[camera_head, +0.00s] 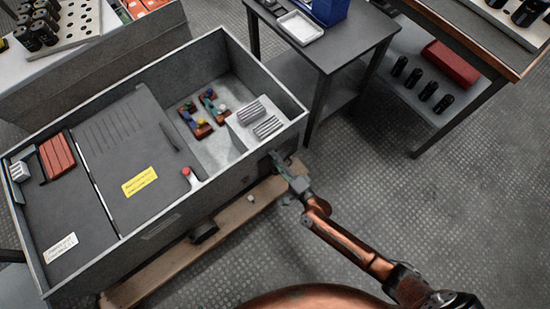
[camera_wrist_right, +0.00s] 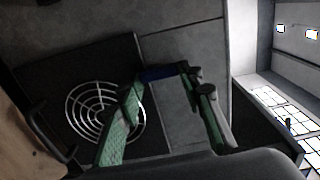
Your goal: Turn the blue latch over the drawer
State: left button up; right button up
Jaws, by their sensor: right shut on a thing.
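The blue latch (camera_wrist_right: 160,74) is a short dark-blue bar on the grey cabinet side, seen in the right wrist view. My right gripper (camera_wrist_right: 164,82) has its green fingers at the two ends of the bar and is shut on it. In the head view my right gripper (camera_head: 282,166) is at the right end of the grey cabinet (camera_head: 236,190), below its top rim. The latch is hidden there. I cannot clearly make out the drawer; grey panels with seams (camera_wrist_right: 185,40) lie around the latch. My left gripper is out of view.
A round fan grille (camera_wrist_right: 98,112) is beside the fingers. A wooden plank (camera_head: 235,213) runs along the cabinet's foot. A dark side table (camera_head: 345,55) stands behind the gripper, and a workbench (camera_head: 480,45) is at upper right. The floor at right is clear.

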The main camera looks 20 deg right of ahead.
jog(key=shift+d+f, duration=0.1)
jog(key=shift+m, duration=0.3)
jog(key=o, duration=1.2)
jog(key=shift+c, duration=0.2)
jog(key=v, duration=1.2)
